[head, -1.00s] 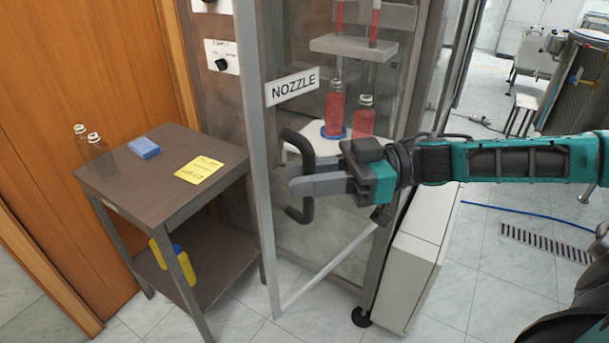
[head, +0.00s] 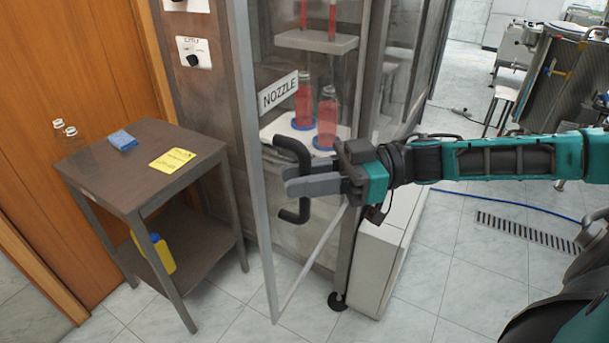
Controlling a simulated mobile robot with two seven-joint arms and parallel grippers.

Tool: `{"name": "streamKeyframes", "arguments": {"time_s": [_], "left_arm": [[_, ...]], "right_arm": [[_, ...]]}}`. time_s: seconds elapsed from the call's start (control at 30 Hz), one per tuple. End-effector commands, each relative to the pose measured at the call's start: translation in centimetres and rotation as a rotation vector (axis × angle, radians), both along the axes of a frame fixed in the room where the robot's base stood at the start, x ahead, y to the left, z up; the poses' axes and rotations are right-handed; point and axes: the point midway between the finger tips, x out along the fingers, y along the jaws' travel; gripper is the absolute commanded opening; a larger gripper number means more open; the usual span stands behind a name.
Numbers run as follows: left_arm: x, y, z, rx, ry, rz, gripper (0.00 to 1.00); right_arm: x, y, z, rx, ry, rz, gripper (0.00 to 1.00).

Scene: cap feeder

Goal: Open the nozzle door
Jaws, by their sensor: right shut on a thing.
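The nozzle door (head: 258,180) is a clear panel in a grey frame with a NOZZLE label (head: 278,93) and a black vertical handle (head: 301,155). It stands ajar, its left edge swung out from the cabinet. Behind the door, two bottles of red liquid (head: 327,120) stand on blue round bases under the nozzles. My left gripper is not in view.
A dark side table (head: 140,175) stands left of the door, with clear empty bottles, a blue sponge (head: 122,140) and a yellow note (head: 173,160) on top. A yellow bottle (head: 160,252) sits on its lower shelf. The tiled floor before the door is clear.

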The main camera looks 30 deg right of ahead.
Motion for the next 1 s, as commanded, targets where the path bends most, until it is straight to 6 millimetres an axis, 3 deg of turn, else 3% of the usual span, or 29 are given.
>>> {"name": "streamKeyframes", "arguments": {"time_s": [0.37,0.4,0.53,0.83,1.0], "left_arm": [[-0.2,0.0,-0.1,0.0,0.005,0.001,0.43],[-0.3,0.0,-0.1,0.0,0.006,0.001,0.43],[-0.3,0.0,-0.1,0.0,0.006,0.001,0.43],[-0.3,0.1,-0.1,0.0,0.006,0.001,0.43],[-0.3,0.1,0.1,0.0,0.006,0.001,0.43]], "right_arm": [[0.1,-0.1,0.2,0.001,-0.003,-0.002,0.0],[0.1,-0.1,0.2,0.001,-0.003,-0.002,0.28],[0.1,0.0,0.1,0.0,-0.002,-0.002,0.4],[0.0,-0.2,0.0,-0.001,0.0,-0.001,0.41],[-0.5,-1.6,-0.1,-0.006,0.006,-0.002,0.41]]}}
